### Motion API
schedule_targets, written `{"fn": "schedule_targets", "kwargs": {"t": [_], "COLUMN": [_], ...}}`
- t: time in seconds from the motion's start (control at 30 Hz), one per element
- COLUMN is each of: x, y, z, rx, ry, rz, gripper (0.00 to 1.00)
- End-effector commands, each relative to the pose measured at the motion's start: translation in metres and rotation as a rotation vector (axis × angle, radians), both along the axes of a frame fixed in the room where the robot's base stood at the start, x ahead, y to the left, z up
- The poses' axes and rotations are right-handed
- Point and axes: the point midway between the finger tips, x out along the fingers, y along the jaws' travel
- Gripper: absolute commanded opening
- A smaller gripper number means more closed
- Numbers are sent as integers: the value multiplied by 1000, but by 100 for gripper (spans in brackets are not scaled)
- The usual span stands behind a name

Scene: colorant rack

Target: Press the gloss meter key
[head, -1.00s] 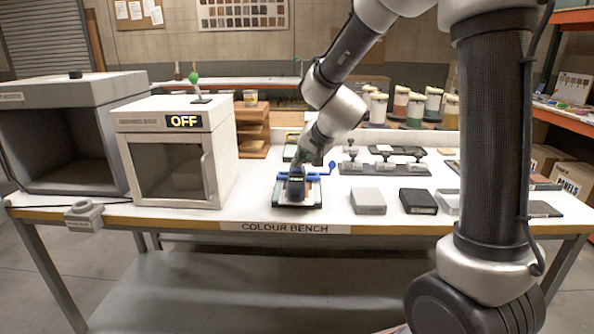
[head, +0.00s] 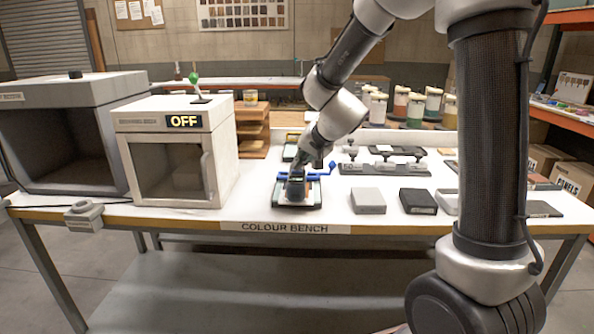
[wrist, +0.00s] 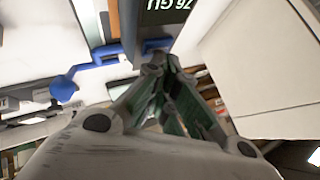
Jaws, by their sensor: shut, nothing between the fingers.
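The gloss meter (head: 296,189) is a small dark device on a dark-framed panel near the bench's front edge. In the wrist view, the top of the gloss meter (wrist: 165,12) shows a dark display with light figures and "GU", upside down. My gripper (head: 302,172) points down at the meter's far end in the head view. In the wrist view my gripper (wrist: 160,62) is shut and empty, with its fingertips just at the edge of the meter. The key is hidden or cannot be made out, and I cannot tell whether the fingers touch it.
A white cabinet (head: 222,150) marked OFF stands to the left. Grey (head: 368,200) and black (head: 418,201) blocks sit to the right. A rack with small weights (head: 384,168) is behind them.

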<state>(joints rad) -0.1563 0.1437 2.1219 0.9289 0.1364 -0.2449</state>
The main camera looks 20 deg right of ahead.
Motion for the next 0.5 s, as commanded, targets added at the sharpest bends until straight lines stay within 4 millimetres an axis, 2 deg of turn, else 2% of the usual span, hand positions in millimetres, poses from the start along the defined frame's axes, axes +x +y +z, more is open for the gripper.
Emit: {"fn": "schedule_targets", "kwargs": {"t": [0.5], "x": [0], "y": [0], "z": [15], "rx": [-1], "ry": [0], "rz": [1], "gripper": [0]}}
